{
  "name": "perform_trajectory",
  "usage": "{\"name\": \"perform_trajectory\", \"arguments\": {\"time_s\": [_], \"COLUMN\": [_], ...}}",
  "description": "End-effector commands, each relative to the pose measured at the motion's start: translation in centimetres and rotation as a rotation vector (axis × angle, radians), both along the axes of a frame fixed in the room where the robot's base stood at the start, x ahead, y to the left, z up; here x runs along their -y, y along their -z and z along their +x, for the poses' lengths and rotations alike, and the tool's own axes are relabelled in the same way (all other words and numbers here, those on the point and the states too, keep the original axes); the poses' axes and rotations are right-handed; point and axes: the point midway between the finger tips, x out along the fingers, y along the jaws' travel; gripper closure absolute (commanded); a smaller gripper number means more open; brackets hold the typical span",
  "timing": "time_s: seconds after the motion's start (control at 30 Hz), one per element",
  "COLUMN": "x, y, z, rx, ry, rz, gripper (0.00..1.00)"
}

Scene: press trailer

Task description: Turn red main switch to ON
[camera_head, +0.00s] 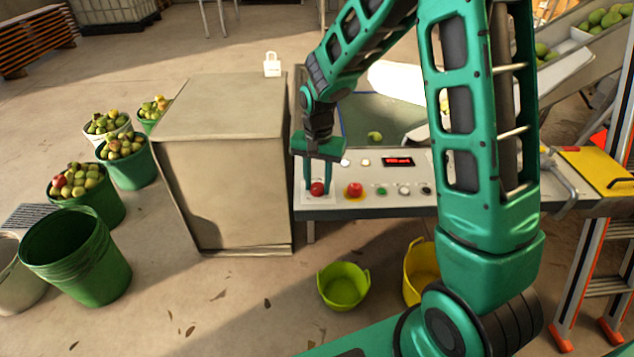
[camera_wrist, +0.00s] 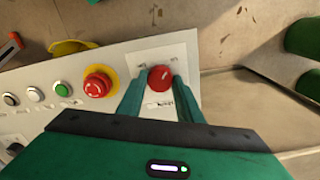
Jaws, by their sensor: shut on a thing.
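The red main switch (camera_head: 317,188) is a round red knob at the left end of the control panel (camera_head: 375,204). In the wrist view the red main switch (camera_wrist: 160,78) sits on a white plate with small markings too small to read. A pale line shows on its face. My gripper (camera_head: 317,185) reaches down over it from above. In the wrist view my gripper (camera_wrist: 158,90) has one finger on each side of the knob, shut on it. The fingers and palm hide part of the plate.
A red emergency stop (camera_head: 354,190) on a yellow ring sits just right of the switch. Beyond it are a green button (camera_head: 381,191), other buttons and a lit red display (camera_head: 398,162). A beige cabinet (camera_head: 222,150) stands close on the left.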

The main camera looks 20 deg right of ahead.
Motion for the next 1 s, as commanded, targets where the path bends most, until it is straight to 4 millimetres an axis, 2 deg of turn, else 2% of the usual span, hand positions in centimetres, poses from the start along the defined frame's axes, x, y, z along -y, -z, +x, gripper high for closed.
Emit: {"name": "perform_trajectory", "arguments": {"time_s": [0.3, 0.7, 0.73, 0.8, 1.0], "x": [0.0, -0.02, -0.03, -0.02, -0.01], "y": [-0.14, -0.15, -0.15, -0.14, -0.07], "z": [0.24, 0.24, 0.25, 0.22, 0.12], "rx": [0.007, 0.007, 0.007, 0.006, 0.003], "ry": [0.074, 0.078, 0.078, 0.078, 0.078], "rz": [0.001, 0.001, 0.001, 0.001, 0.001], "gripper": [0.9, 0.9, 0.65, 0.49, 0.49]}}
